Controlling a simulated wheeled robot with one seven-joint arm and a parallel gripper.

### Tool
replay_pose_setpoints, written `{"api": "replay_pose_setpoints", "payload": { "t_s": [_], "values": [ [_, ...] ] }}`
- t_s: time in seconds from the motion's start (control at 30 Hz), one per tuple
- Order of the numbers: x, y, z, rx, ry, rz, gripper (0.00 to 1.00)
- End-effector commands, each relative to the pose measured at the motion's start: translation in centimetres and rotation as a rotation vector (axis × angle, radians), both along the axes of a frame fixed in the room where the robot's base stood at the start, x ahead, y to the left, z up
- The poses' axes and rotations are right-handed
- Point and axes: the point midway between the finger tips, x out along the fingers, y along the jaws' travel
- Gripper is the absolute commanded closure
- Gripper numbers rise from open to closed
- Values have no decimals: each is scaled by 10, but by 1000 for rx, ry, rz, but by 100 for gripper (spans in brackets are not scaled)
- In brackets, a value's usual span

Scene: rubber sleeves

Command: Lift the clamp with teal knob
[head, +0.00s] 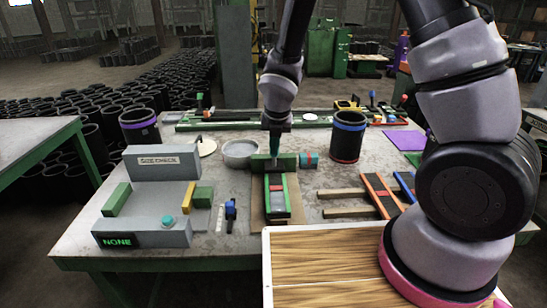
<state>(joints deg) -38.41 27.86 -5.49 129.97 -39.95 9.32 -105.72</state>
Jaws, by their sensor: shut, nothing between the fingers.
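My gripper (275,157) points straight down at the middle of the table, with its fingers together and empty. A narrow dark-teal part shows at its lower end; I cannot tell whether it is my fingers or a knob behind them. Just below is a green-sided fixture (288,197) with a grey and red middle, lying on a brown board. A green block (287,160) stands at its far end, right by my fingertips. I cannot make out for certain which thing is the clamp with teal knob.
A grey size-check station (150,232) with a teal button stands at left, its display reading NONE. A black sleeve with a blue band (348,140) and a grey dish (240,153) flank my gripper. Wooden and orange rails (381,195) lie right. A wooden panel (330,265) fills the front.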

Motion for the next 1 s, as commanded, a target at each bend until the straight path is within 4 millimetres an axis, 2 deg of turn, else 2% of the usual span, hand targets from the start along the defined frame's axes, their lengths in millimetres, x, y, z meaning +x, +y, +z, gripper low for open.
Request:
{"api": "replay_pose_setpoints", "payload": {
  "t_s": [0.13,0.27,0.7,0.8,1.0],
  "values": [
    [1,0,-4,-1,1,-1,100],
    [4,0,-18,-2,3,-2,100],
    [32,3,-99,-2,0,-4,100],
    [46,1,-84,5,-3,-9,100],
    [59,-1,-74,2,-1,-6,100]
  ]
}}
